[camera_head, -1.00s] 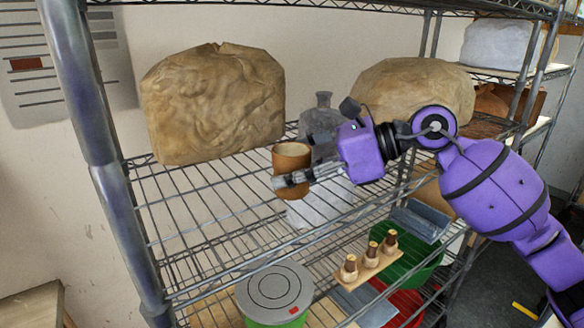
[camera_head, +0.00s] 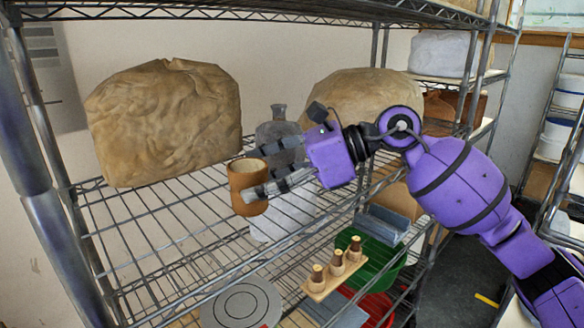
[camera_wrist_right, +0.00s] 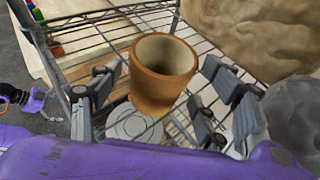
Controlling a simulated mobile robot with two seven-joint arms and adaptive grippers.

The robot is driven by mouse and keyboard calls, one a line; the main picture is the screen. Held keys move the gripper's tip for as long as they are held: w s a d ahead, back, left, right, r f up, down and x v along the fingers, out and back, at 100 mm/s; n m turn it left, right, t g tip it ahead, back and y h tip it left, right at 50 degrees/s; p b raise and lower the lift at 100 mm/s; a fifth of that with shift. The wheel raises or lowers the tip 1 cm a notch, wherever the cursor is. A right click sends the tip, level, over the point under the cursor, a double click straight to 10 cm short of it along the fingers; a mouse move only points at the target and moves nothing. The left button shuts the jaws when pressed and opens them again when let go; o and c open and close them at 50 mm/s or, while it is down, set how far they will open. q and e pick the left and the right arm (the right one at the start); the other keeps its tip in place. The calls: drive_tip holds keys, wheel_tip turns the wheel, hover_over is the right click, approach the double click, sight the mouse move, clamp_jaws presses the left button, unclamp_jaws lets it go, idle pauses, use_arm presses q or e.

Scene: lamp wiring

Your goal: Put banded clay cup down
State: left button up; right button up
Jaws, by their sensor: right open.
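The banded clay cup (camera_head: 248,190) is orange-brown with a paler inside and stands upright on the wire shelf (camera_head: 160,235). It also shows in the wrist view (camera_wrist_right: 160,85), where I look down into its empty mouth. My right gripper (camera_head: 256,172) reaches it from the right. Its fingers are spread, one at the far side of the cup and one across its near side. In the wrist view my right gripper (camera_wrist_right: 160,102) has a gap between each finger and the cup.
A large brown wrapped block (camera_head: 165,125) stands behind on the left, another (camera_head: 355,95) behind on the right. A grey bottle (camera_head: 279,125) is close behind my fingers. Below are a small wooden rack (camera_head: 335,275) and a round grey lid (camera_head: 240,303). Shelf left of the cup is clear.

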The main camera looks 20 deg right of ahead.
drive_tip(key=v, duration=0.4)
drive_tip(key=b+v, duration=0.1)
drive_tip(key=v, duration=0.3)
drive_tip(key=shift+d+f, duration=0.15)
drive_tip(key=shift+d, duration=0.15)
drive_tip(key=shift+s+d+r, duration=0.2)
drive_tip(key=shift+d, duration=0.1)
use_arm(q)
drive_tip(key=shift+w+f, duration=0.2)
drive_tip(key=shift+f, duration=0.15)
use_arm(e)
drive_tip(key=shift+s+d+r, duration=0.1)
drive_tip(key=shift+d+r, duration=0.05)
